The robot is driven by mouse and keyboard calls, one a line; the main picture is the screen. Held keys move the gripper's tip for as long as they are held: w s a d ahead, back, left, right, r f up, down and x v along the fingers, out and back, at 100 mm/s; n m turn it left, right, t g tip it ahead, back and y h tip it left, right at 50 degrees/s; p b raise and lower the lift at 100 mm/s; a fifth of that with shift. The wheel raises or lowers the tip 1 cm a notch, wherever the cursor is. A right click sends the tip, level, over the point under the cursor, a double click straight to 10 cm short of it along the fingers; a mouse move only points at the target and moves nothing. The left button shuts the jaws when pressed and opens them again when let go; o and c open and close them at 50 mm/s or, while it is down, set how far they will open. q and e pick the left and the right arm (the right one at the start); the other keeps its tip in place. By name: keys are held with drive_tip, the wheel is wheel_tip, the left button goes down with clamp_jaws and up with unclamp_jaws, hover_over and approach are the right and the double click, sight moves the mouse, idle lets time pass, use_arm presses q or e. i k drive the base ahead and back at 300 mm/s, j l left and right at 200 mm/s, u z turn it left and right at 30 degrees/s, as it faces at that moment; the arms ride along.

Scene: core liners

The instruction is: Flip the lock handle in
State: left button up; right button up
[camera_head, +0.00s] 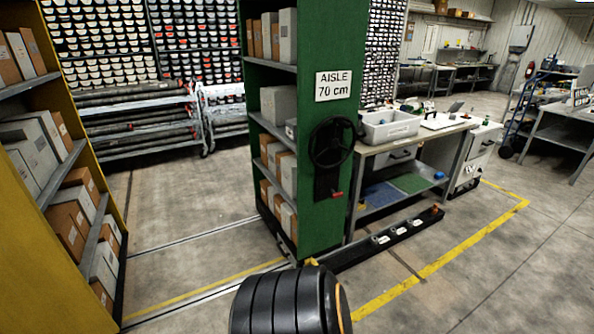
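A green mobile shelf (318,212) stands in the middle of the camera_head view, with a sign reading "AISLE 70 cm" (333,86) on its end panel. A black spoked handwheel (331,143) is mounted below the sign. Under the wheel is a dark plate (325,182) with a small red-tipped handle (337,194) near its lower edge, probably the lock handle. It is too small to tell its exact position. Neither of my grippers can be made out in this view.
An open aisle (180,210) with floor rails lies between the green shelf and a yellow shelf (40,240) at left.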

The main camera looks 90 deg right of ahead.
sight(335, 195)
drive_tip(key=z, duration=3.15)
